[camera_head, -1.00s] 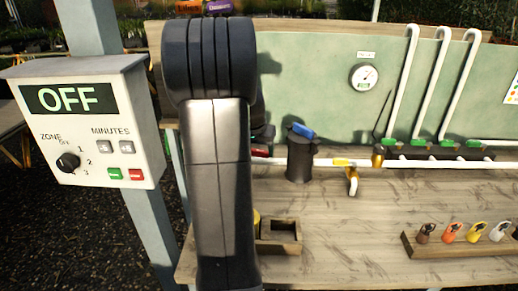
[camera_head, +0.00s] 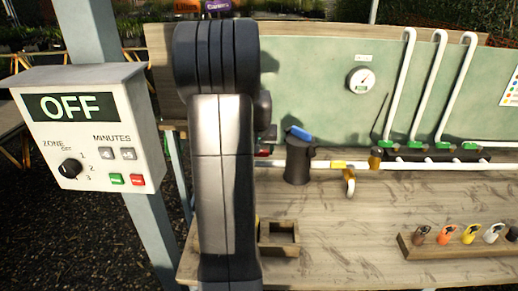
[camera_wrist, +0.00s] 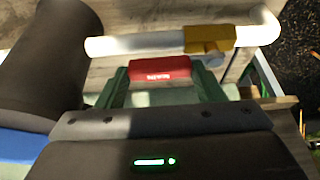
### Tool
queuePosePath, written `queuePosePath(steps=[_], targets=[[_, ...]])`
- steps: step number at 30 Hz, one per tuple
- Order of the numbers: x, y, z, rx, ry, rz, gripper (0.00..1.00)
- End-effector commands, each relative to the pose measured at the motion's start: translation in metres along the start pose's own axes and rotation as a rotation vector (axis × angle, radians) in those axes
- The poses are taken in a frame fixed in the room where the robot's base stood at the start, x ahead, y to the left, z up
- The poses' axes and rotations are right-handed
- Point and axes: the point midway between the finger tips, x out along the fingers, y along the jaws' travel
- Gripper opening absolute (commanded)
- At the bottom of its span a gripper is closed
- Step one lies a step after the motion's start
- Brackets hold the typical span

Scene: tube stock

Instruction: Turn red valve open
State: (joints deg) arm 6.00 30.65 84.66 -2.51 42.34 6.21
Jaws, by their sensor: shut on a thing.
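The red valve handle (camera_wrist: 160,69) lies across the middle of the wrist view, beside the white pipe (camera_wrist: 135,44) and its brass-coloured fitting (camera_wrist: 208,39). My gripper (camera_wrist: 162,82) has its two green fingers at either end of the handle and is shut on it. In the head view only a small bit of the red handle (camera_head: 263,153) shows past my arm, which hides the gripper and most of the valve.
A dark cylinder (camera_head: 298,160) with a blue top stands close beside the valve; its dark side (camera_wrist: 45,55) fills the wrist view's left. A control box reading OFF (camera_head: 85,125) is at left. A small wooden box (camera_head: 279,251) and a tag rack (camera_head: 455,249) sit on the bench.

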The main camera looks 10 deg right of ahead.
Motion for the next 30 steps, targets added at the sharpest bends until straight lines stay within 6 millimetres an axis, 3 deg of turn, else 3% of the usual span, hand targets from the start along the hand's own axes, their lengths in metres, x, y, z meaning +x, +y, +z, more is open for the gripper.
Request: queuePosePath(steps=[2,14,30], targets=[[0.0,0.0,0.0,-0.005,0.001,0.001,0.71],[-0.009,0.0,-0.001,-0.003,0.004,0.001,0.71],[-0.117,0.0,-0.001,-0.003,0.004,0.001,0.71]])
